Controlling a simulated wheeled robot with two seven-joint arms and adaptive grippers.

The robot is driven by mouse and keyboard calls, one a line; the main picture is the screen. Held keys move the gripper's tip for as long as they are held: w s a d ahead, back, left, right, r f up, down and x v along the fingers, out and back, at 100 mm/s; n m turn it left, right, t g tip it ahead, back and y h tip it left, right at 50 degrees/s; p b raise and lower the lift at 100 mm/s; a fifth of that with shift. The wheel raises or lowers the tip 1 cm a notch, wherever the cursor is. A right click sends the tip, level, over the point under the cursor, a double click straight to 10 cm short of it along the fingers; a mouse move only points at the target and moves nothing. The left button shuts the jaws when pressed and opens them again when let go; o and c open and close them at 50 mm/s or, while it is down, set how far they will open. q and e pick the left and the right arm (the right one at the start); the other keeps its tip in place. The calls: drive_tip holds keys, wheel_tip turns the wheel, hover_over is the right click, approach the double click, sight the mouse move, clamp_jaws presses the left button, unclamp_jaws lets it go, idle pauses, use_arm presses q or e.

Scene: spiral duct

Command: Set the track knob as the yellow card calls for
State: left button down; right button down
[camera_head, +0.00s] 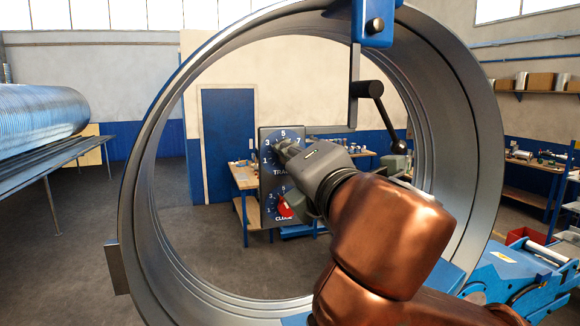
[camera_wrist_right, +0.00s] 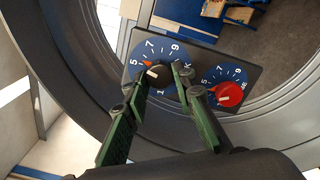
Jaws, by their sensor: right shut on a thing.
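The track knob (camera_wrist_right: 156,76) is black with a white line, on a blue numbered dial. A small orange mark (camera_wrist_right: 148,63) sits on the dial between 5 and 7. The exact number the line points to is hard to read. My right gripper (camera_wrist_right: 158,84) is shut on the track knob, one finger on each side. In the head view my right gripper (camera_head: 285,150) reaches the upper dial of the dark control panel (camera_head: 266,212) and hides its middle. I cannot make out the yellow card in either view. My left gripper is out of view.
A red knob (camera_wrist_right: 229,95) sits on a second blue dial beside the track knob; it also shows low on the panel in the head view (camera_head: 285,211). A large metal ring (camera_head: 149,215) surrounds the panel and my arm. A black-knobbed lever (camera_head: 385,118) hangs above right.

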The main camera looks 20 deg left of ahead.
drive_tip(key=shift+m+b, duration=0.4)
drive_tip(key=shift+m, duration=0.8)
drive_tip(key=c, duration=1.6)
unclamp_jaws()
drive_tip(key=shift+d, duration=0.1)
drive_tip(key=v, duration=1.2)
